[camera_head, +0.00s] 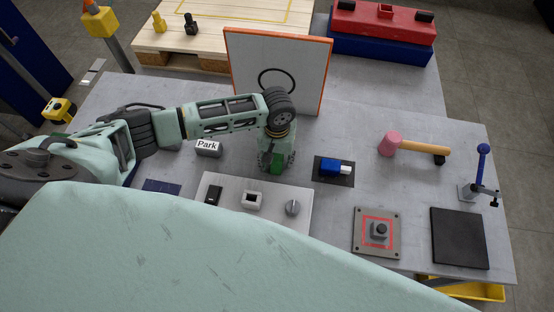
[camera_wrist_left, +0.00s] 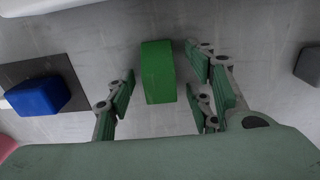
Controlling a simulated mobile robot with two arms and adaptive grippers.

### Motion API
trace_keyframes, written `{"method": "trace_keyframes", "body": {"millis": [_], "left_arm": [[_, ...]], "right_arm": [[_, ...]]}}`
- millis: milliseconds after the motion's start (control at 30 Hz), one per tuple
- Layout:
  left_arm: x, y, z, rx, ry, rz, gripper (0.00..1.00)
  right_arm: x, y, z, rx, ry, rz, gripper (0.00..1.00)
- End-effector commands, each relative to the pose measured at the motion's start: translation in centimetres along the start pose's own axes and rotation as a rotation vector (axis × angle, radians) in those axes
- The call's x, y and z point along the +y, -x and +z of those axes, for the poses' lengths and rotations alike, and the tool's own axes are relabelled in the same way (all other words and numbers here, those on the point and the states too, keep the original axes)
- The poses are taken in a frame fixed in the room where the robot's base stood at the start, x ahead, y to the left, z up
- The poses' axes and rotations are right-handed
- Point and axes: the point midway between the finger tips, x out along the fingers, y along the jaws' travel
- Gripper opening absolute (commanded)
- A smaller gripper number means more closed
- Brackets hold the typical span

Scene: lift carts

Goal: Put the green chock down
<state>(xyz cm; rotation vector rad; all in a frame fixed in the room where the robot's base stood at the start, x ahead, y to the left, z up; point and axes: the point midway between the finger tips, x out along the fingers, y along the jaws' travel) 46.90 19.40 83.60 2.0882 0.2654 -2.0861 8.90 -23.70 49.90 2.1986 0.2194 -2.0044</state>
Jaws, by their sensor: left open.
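The green chock (camera_wrist_left: 158,72) rests on the grey table between the spread fingers of my left gripper (camera_wrist_left: 162,95), with a gap on each side. In the head view my left gripper (camera_head: 277,165) points down at the middle of the table, and part of the green chock (camera_head: 277,168) shows between its fingers. The gripper is open. My right gripper is not in view.
A blue block (camera_head: 328,167) on a dark pad lies right of the gripper, and a "Park" block (camera_head: 208,148) to its left. A white panel (camera_head: 214,183) with controls lies in front. An orange-edged board (camera_head: 322,85) stands behind. A pink mallet (camera_head: 388,144) lies further right.

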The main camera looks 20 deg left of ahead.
Motion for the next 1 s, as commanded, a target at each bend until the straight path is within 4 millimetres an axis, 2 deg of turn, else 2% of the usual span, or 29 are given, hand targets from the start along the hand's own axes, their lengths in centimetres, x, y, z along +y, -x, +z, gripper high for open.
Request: {"method": "trace_keyframes", "body": {"millis": [167, 700, 1000], "left_arm": [[0.01, -0.03, 0.01, 0.000, 0.000, 0.000, 0.48], [-0.02, 0.02, 0.00, 0.000, 0.000, 0.000, 0.00], [0.01, 0.18, -0.02, 0.000, 0.000, 0.000, 0.00]], "right_arm": [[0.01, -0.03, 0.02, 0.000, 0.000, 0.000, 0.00], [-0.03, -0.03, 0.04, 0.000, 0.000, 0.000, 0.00], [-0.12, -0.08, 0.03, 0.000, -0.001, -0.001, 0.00]]}}
